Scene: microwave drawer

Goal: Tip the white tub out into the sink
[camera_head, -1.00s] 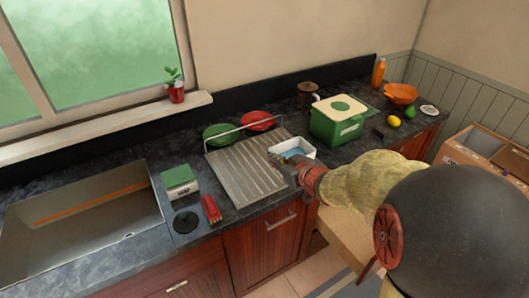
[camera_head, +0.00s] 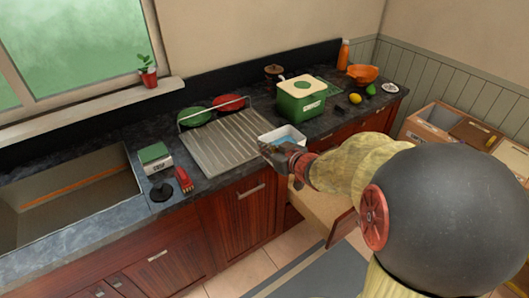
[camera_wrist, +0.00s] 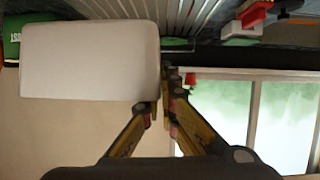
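The white tub (camera_head: 283,134) shows at the right end of the drying rack, near the counter's front edge, with something blue inside. It looks about level. My gripper (camera_head: 272,150) is at its near left side. In the wrist view the tub (camera_wrist: 90,60) is a large pale block at upper left. My gripper's fingers (camera_wrist: 161,98) are close together at its edge, one on each side, so they look shut on its wall. The contact itself is partly hidden. The metal sink (camera_head: 75,208) is at the far left, well away from the tub.
The ribbed drying rack (camera_head: 220,145) with green and red dishes behind it lies between tub and sink. A green bin (camera_head: 300,100) stands behind the tub. An open drawer (camera_head: 322,208) is below.

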